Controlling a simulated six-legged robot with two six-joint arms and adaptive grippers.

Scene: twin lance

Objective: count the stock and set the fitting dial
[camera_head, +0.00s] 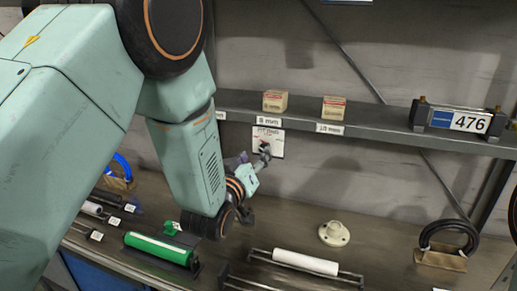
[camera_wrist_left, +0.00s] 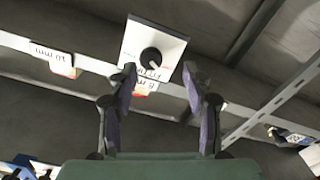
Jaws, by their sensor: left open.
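The fitting dial (camera_head: 274,148) is a white plate with a dark knob, mounted under the shelf edge below the 8 mm label. In the left wrist view the dial plate (camera_wrist_left: 136,42) appears upside down, its black knob (camera_wrist_left: 150,57) bearing a pale pointer mark. My left gripper (camera_head: 250,160) is open in front of the dial. In the wrist view its purple-padded fingers (camera_wrist_left: 160,72) stand apart just below the knob; I cannot tell whether they touch the plate. The stock on the shelf is two small cardboard boxes, one left (camera_head: 275,101) and one right (camera_head: 334,108). My right gripper is not in view.
On the bench are a green roller (camera_head: 158,249), a white roller (camera_head: 305,262), a cream flanged fitting (camera_head: 334,234) and a black ring on a stand (camera_head: 448,240). My left arm hides the shelf's left part.

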